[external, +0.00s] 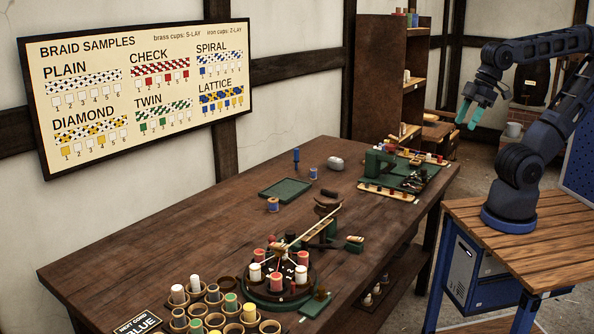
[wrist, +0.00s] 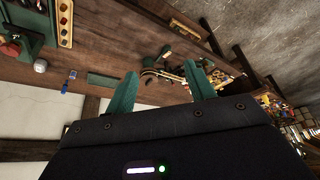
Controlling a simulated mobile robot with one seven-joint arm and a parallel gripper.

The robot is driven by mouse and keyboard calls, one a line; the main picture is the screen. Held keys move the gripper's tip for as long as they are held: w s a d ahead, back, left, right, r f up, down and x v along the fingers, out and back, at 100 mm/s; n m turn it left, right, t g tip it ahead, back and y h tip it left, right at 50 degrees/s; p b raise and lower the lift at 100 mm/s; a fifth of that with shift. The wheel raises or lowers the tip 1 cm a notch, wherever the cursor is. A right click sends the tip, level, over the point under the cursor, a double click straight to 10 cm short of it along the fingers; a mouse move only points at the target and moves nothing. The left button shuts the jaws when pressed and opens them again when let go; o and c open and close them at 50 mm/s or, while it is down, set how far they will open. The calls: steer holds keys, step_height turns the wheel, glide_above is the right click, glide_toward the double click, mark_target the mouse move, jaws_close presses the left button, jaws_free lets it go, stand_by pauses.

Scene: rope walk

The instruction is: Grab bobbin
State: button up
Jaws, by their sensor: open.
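My gripper (external: 467,114) is open and empty, raised high at the right, well away from the table. Its two green fingers stand apart in the wrist view (wrist: 160,76). Several bobbins are on the dark wooden table. A blue bobbin with wooden ends (external: 272,204) stands in front of the green tray. A smaller blue bobbin (external: 313,173) stands behind it; a small blue thing also shows in the wrist view (wrist: 72,75). Red and white bobbins sit on the round braiding stand (external: 282,292). White, green, yellow and red bobbins stand in round cups (external: 214,293). The task names no colour.
A green tray (external: 286,190) lies flat. A dark blue upright piece (external: 296,156) and a grey rounded object (external: 336,163) are near the back edge. A green machine (external: 380,163) and racks fill the far right end. A sample board (external: 140,90) hangs on the wall. The table's middle left is clear.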

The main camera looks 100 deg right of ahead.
steer(key=w+d+r+m+g, duration=0.1)
steer(key=w+d+m, duration=0.2)
steer(key=w+d, duration=0.65)
steer(key=w+d+r+m+g, duration=0.15)
steer(key=w+d, duration=0.45)
steer(key=w, duration=0.7)
steer(key=m+g, duration=0.2)
steer(key=m, duration=0.7)
glide_above(314, 169)
step_height(314, 169, down, 29)
steer(key=shift+n, duration=0.25)
step_height(314, 169, down, 10)
steer(key=shift+w+a, duration=0.1)
steer(key=shift+w, duration=0.05)
steer(key=shift+c, duration=0.4)
steer(key=c, duration=1)
